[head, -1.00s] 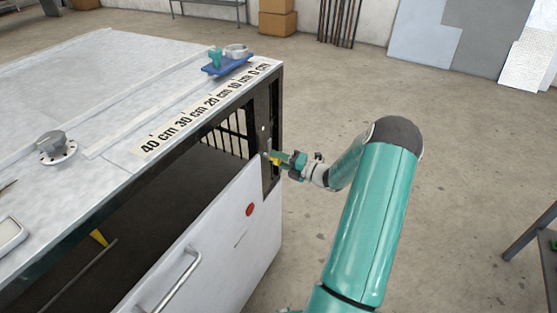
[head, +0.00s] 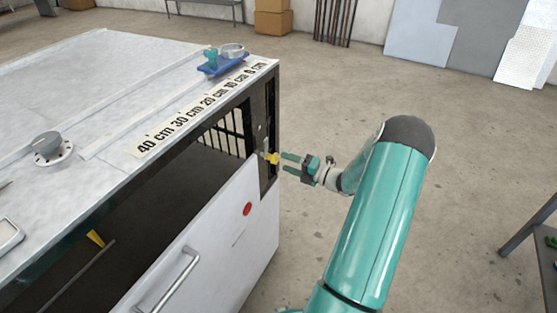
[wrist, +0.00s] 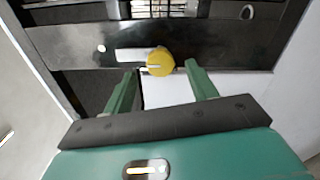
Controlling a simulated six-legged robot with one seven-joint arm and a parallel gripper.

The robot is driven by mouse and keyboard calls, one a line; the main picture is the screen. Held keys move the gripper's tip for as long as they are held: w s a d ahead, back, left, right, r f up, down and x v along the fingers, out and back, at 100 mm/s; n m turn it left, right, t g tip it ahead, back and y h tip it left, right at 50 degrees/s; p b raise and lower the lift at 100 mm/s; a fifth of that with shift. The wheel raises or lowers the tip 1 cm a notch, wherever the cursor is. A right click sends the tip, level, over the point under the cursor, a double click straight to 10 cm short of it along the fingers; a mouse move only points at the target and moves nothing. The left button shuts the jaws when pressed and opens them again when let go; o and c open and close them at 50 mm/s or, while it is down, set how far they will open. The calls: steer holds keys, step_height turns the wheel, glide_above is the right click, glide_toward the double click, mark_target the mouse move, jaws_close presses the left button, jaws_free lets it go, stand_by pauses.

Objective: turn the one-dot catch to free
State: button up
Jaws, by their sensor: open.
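The catch is a yellow knob (head: 272,157) on the dark upright strip at the cabinet's right front corner. In the wrist view the knob (wrist: 160,62) is round, with a pale line across its face pointing roughly sideways. A single white dot (wrist: 101,48) shows on the dark strip to its left, with a pale bar between. My gripper (head: 285,163) is open and empty, just off the knob to the right in the head view. In the wrist view the two green fingers stand either side below the knob, apart from it.
The cabinet's white front panel (head: 215,240) has a red spot and a bar handle, with a dark opening above it. On top are a grey dial (head: 48,145), a centimetre scale (head: 200,108) and a blue tray (head: 224,66). The floor right of the cabinet is clear around my arm.

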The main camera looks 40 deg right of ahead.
steer(key=v, duration=0.8)
steer(key=shift+s, duration=0.2)
steer(key=shift+r, duration=0.1)
steer(key=w+a+r+n+g+y, duration=0.1)
steer(key=a+r+n+g, duration=0.3)
steer(key=a+n, duration=0.4)
steer(key=w+a+r+n+g+y, duration=0.1)
steer(key=a+r+n+g, duration=0.4)
steer(key=a, duration=0.4)
steer(key=w+a+r+n+g+y, duration=0.1)
steer(key=a+r+n+g, duration=0.2)
steer(key=a+n, duration=0.55)
steer(key=s+a+r+n+h, duration=0.4)
steer(key=s+a+r+n, duration=0.2)
steer(key=n, duration=0.7)
steer(key=s+a+r+n+h, duration=0.5)
steer(key=s+a+n, duration=0.3)
steer(key=n, duration=0.5)
steer(key=shift+s+a+r+t, duration=0.2)
steer(key=shift+a+r+t, duration=0.15)
steer(key=shift+a, duration=0.6)
steer(key=shift+c, duration=0.3)
